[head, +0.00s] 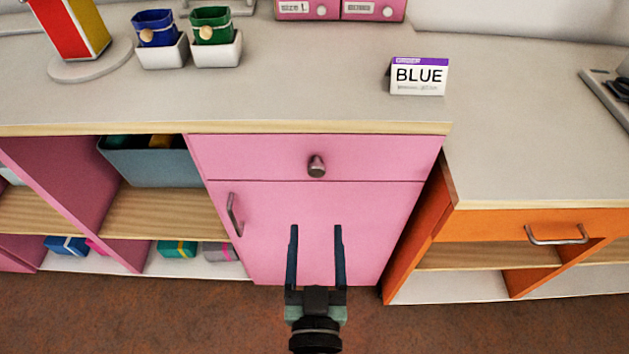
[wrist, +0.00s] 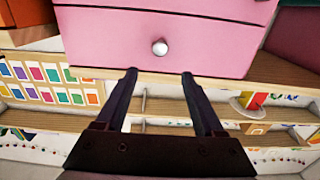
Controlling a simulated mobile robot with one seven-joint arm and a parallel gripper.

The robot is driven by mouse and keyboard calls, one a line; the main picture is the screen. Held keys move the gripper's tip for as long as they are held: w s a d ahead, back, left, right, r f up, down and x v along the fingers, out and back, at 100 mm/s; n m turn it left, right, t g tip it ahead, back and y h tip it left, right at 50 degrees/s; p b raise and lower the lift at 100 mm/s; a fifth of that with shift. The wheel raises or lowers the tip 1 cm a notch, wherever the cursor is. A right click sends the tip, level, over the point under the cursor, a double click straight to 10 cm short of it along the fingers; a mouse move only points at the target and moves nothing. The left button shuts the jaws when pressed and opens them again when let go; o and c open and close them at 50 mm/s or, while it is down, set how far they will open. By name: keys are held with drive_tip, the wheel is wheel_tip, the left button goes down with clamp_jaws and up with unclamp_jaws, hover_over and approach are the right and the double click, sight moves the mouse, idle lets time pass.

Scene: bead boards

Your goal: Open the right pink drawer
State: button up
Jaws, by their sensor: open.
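The right pink drawer (head: 250,158) is the shallow top front of the pink cabinet, and it looks shut. A round metal knob (head: 317,166) sits at its middle. In the wrist view, which looks upside down, the drawer front (wrist: 215,45) and its knob (wrist: 159,47) are ahead of the fingers. My gripper (head: 316,228) is open and empty. Its two fingers point at the cabinet, below the knob in the head view. In the wrist view the fingertips (wrist: 159,73) lie either side of the knob's line, apart from it.
A pink door (head: 270,225) with a bar handle (head: 234,214) is under the drawer. Orange shelving with a drawer (head: 570,222) stands at right, open pink shelves with a grey bin (head: 150,168) at left. The counter holds a BLUE sign (head: 418,77) and two cups.

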sight(317, 172)
drive_tip(key=w+b, duration=0.1)
drive_tip(key=w, duration=1.2)
clamp_jaws()
idle(1.2)
